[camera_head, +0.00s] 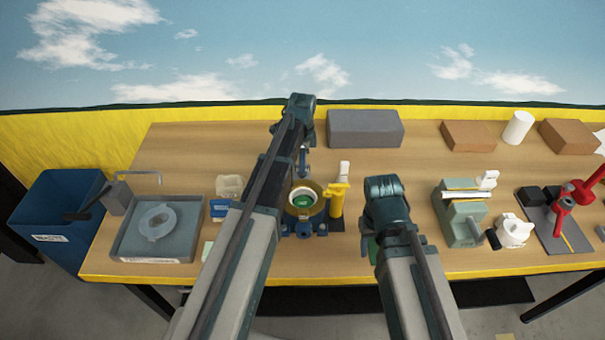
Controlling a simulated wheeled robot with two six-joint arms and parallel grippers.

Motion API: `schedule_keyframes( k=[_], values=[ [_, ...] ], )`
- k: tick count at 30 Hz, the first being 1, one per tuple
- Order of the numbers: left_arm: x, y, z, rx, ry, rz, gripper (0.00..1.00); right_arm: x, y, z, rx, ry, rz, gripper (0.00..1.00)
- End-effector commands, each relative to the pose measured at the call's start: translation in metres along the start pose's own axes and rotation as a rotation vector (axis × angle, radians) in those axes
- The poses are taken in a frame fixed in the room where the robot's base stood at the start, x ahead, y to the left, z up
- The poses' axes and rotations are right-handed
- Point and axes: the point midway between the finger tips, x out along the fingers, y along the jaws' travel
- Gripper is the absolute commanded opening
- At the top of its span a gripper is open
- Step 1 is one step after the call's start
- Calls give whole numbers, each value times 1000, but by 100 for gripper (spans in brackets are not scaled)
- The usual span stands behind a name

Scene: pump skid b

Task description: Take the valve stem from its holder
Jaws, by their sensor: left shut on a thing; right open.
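A round fitting with a gold outer ring, a white inner ring and a green centre (303,200) sits on a blue base (303,230) in the middle of the bench. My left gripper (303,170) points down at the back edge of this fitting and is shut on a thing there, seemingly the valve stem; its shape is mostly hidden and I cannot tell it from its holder. My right gripper (371,246) is open, low over the bench to the right of the fitting, and largely hidden behind its own arm.
A yellow post with a white top (338,197) stands close right of the fitting. A grey tray (180,245) with a clear disc lies left, beside a blue bin (62,215). A green vise (459,215), white pot (514,231) and red valve (562,207) stand right. A grey block (365,128) is behind.

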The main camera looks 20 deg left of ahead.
Motion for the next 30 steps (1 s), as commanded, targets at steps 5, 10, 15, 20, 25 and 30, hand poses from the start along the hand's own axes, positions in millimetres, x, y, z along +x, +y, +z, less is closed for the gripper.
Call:
schedule_keyframes(
  k=[5,10,15,20,25,30],
  values=[
    [-6,0,0,0,0,0,0,-6,1,0,0,0,0,50],
    [-15,0,0,0,0,0,0,-15,1,1,0,0,0,50],
    [-23,0,0,0,0,0,0,-23,2,1,0,0,0,50],
    [-31,0,0,0,0,0,0,-31,3,2,0,0,0,50],
    [-39,0,0,0,0,0,0,-39,4,2,0,0,0,50],
    [-44,0,0,0,0,0,0,-43,4,2,0,0,0,50]
  ],
)
